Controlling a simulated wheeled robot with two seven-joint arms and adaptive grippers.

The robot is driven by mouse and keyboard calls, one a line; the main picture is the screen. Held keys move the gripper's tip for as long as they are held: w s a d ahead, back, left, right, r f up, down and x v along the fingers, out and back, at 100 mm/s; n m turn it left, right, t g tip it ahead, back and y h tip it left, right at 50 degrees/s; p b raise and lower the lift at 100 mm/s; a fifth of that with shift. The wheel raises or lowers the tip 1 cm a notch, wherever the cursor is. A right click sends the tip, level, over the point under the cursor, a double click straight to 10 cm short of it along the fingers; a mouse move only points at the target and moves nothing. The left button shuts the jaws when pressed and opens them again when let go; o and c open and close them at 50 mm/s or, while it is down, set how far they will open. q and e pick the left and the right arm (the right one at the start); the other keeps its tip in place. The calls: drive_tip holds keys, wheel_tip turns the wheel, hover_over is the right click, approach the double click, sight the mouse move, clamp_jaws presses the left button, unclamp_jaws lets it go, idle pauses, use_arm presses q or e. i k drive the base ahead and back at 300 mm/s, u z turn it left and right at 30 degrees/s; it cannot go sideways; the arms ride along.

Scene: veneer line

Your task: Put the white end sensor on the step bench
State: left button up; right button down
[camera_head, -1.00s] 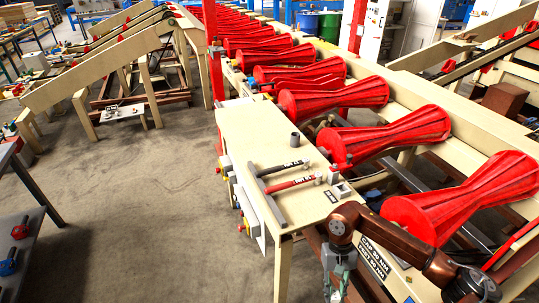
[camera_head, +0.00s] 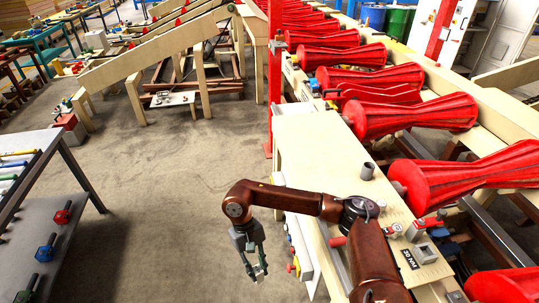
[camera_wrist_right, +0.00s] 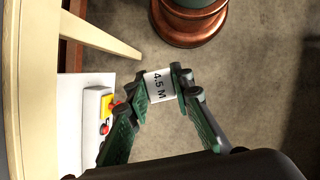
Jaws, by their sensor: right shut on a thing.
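My right gripper (camera_head: 260,272) hangs over the floor at the left side of the cream table in the head view. In the head view the block is too small to make out well. A grey bench with two levels, likely the step bench (camera_head: 82,222), stands at the left, apart from the gripper. My left gripper is not in view.
The cream table (camera_head: 315,150) holds a grey cup (camera_head: 368,171) and small devices. Red rollers (camera_head: 410,117) run along the line behind it. Red (camera_head: 63,213) and blue (camera_head: 46,250) handled tools lie on the grey bench. Open floor (camera_head: 165,200) lies between bench and table.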

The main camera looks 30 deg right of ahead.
sight(318, 136)
drive_tip(key=u, duration=0.25)
drive_tip(key=i, duration=1.65)
drive_tip(key=z, duration=0.9)
drive_tip(key=i, duration=0.9)
drive_tip(key=z, duration=1)
